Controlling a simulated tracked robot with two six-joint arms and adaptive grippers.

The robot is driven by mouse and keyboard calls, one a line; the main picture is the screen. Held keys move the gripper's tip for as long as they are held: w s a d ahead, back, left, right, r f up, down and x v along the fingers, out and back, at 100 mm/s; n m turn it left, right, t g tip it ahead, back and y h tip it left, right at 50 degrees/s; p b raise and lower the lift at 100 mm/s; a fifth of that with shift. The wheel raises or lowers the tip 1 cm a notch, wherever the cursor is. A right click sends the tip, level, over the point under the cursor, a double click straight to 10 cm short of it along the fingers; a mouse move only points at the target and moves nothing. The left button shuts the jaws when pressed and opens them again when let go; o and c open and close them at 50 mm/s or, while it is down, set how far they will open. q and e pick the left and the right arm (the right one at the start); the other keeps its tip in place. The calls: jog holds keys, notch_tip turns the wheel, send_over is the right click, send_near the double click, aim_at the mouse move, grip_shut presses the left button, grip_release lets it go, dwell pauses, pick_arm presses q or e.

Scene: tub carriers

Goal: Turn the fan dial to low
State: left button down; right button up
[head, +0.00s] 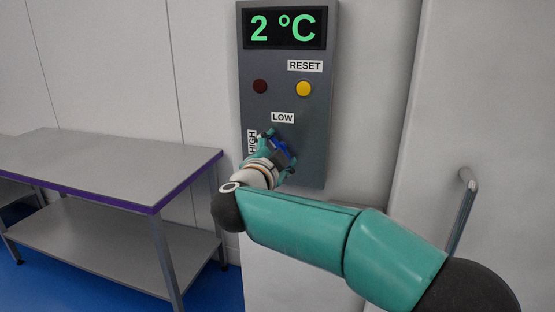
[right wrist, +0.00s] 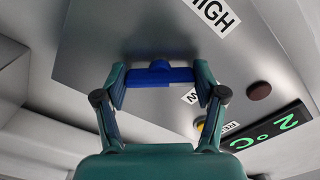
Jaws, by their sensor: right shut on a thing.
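The fan dial (right wrist: 160,76) is a blue knob with a wide bar grip, set on the grey control panel (head: 318,130). In the head view only a bit of its blue shows between my fingers. My right gripper (head: 280,147) is at the lower part of the panel, shut on the dial. In the right wrist view its two fingers (right wrist: 161,81) press on the two ends of the bar. The LOW label (head: 283,117) is above the gripper and the HIGH label (head: 252,142) is to its left. I cannot tell which label the dial points at. My left gripper is out of view.
A display (head: 284,28) reads 2 °C in green. Below it are a dark red lamp (head: 260,87) and a yellow button (head: 304,89) under a RESET label (head: 305,66). A grey table (head: 110,165) stands left. A metal handle (head: 462,210) is on the right.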

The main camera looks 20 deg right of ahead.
jog(key=m+b, duration=0.1)
jog(key=m, duration=0.2)
jog(key=m+b, duration=0.1)
jog(key=shift+f+m+b, duration=0.3)
jog(key=shift+m+b, duration=0.05)
jog(key=shift+m, duration=0.05)
jog(key=shift+m+b, duration=0.85)
jog(key=shift+m, duration=0.65)
jog(key=o, duration=1.1)
jog(key=shift+o, duration=0.2)
jog(key=shift+r, duration=0.15)
jog(key=shift+s, duration=0.1)
jog(key=v, duration=1.1)
jog(key=shift+s+a, duration=0.25)
jog(key=shift+a, duration=0.05)
